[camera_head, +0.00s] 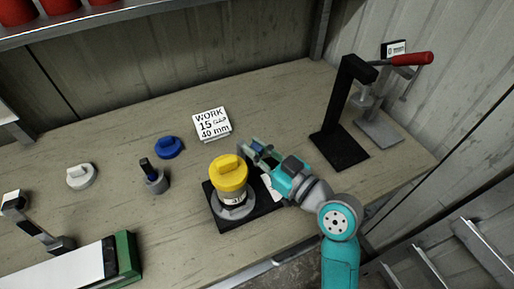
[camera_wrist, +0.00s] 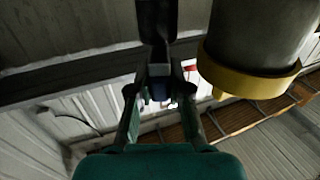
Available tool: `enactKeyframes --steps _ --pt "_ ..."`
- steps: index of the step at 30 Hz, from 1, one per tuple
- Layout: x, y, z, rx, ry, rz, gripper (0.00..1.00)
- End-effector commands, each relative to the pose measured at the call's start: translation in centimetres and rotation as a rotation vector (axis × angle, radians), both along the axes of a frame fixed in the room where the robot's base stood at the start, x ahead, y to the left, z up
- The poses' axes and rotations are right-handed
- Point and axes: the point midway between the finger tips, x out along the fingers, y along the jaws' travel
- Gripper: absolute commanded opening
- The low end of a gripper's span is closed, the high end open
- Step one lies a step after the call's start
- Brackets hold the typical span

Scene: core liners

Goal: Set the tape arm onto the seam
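The core liner (camera_head: 232,198) stands upright with a yellow cap (camera_head: 228,172), on a black base (camera_head: 235,223) with a grey collar. In the wrist view its grey body (camera_wrist: 262,35) and yellow cap (camera_wrist: 250,80) are at upper right, close beside my gripper. My gripper (camera_head: 258,150) is just right of and behind the liner. In the wrist view my gripper (camera_wrist: 161,80) has its fingers on both sides of a dark upright part with a blue end (camera_wrist: 159,90), seemingly the tape arm. It looks clamped there; the contact is small and dark. I cannot make out the seam.
A black press stand with a red handle (camera_head: 412,59) stands at the right. A "WORK 15" sign (camera_head: 212,124) is behind the liner. A blue cap (camera_head: 168,147), a small grey holder (camera_head: 157,182) and a white cap (camera_head: 81,176) are left. A long white-and-green box (camera_head: 75,270) lies front left.

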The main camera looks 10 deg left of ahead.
Motion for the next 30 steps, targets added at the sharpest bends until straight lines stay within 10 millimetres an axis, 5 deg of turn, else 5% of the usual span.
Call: enactKeyframes --steps 3,17,30 --pt "0.0 0.0 0.0 -0.001 0.001 0.0 0.44" --pt "0.3 -0.2 0.0 -0.001 0.001 0.032 0.44" --pt "2.0 -1.0 0.1 0.001 -0.001 0.343 0.44"
